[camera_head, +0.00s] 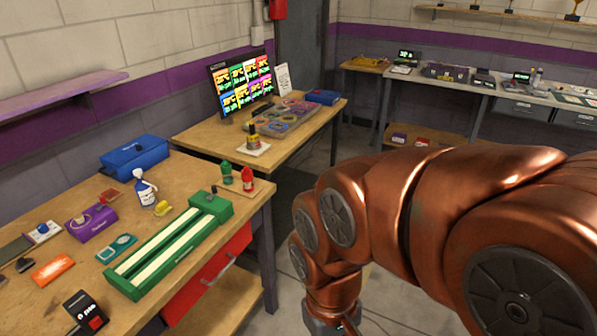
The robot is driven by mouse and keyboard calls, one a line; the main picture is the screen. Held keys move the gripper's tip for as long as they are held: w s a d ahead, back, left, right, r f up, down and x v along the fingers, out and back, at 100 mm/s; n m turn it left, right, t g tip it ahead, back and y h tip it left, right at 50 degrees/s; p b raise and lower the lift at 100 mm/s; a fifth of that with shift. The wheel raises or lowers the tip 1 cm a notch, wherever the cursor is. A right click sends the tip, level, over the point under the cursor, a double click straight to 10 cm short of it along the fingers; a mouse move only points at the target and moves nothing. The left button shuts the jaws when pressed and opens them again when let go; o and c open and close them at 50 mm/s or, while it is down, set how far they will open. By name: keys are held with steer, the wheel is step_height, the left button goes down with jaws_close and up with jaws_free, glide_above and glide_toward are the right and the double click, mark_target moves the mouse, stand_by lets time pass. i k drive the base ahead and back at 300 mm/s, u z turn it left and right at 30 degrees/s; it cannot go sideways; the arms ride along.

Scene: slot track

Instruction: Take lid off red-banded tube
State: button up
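I cannot make out a tube with a red band for certain. A small red container (247,178) stands upright at the right edge of the near wooden table (215,262), with a small green container (227,173) to its left. Whether either is the tube, and whether it has a lid, is too small to tell. My copper-coloured arm reaches in from the right and bends down at the bottom centre, over the floor to the right of the table. My gripper is below the frame and does not show.
A long green track (141,289) with two cream strips lies on the near table. Around it are a blue box (135,154), a spray bottle (145,190), a purple box (91,222) and an orange block (53,270). A second table (196,131) behind holds a monitor (240,84).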

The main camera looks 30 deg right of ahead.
mark_target(248, 174)
steer(key=z, duration=0.2)
steer(key=k, duration=0.2)
steer(key=u, duration=0.8)
steer(key=i, duration=1.2)
